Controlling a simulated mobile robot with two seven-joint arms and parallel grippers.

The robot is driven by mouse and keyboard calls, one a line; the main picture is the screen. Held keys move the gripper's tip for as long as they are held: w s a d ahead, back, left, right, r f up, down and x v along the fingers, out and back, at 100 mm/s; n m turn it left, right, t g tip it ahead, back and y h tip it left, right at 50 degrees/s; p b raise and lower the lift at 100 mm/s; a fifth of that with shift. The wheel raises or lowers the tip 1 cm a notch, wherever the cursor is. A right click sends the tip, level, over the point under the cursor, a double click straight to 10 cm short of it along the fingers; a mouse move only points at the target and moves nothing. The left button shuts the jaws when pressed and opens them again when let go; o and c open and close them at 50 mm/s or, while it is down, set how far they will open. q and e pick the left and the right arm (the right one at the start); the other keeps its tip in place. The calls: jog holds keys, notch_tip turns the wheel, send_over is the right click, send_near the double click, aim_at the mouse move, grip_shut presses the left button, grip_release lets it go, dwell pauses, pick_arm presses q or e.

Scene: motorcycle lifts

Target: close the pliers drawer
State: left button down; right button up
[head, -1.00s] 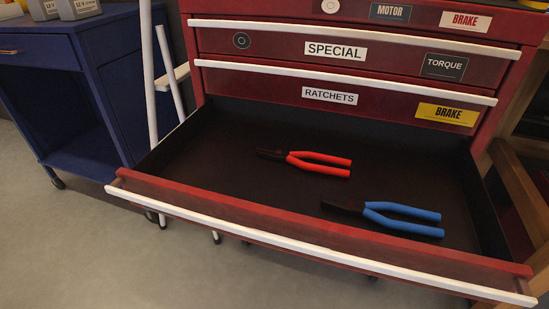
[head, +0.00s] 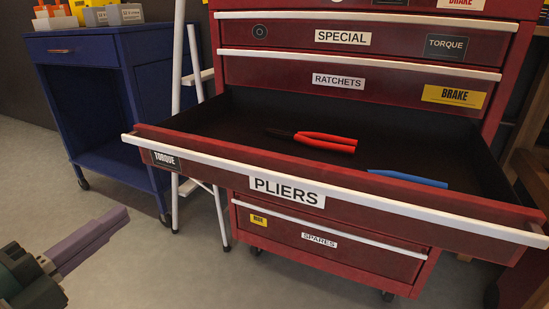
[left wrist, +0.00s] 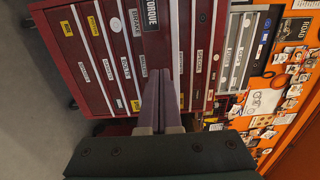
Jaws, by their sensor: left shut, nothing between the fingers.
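The pliers drawer (head: 330,193) is pulled far out of the red tool cabinet, with a white handle strip along its top edge and a PLIERS label on its front. Red-handled pliers (head: 327,142) and blue-handled pliers (head: 407,178) lie inside it; the drawer front partly hides the blue ones. My left gripper (head: 122,214) is shut and empty, low at the left, apart from the drawer front. Its closed fingers (left wrist: 157,78) point at the cabinet in the left wrist view, where a TORQUE label (left wrist: 151,15) shows above them. My right gripper is out of view.
The shut SPARES drawer (head: 330,240) is below the pliers drawer. Grey floor in front is clear.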

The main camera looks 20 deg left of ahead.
pick_arm(q)
jog(key=b, duration=0.4)
send_near(182, 169)
jog(key=w+d+r, duration=0.1)
jog(key=w, duration=0.1)
jog(key=w+d, duration=0.1)
jog(key=w, duration=0.1)
jog(key=w+d+r, duration=0.1)
jog(key=w, duration=0.1)
jog(key=shift+w+d+r, duration=0.2)
jog(key=shift+w+r, duration=0.1)
jog(key=shift+w, duration=0.1)
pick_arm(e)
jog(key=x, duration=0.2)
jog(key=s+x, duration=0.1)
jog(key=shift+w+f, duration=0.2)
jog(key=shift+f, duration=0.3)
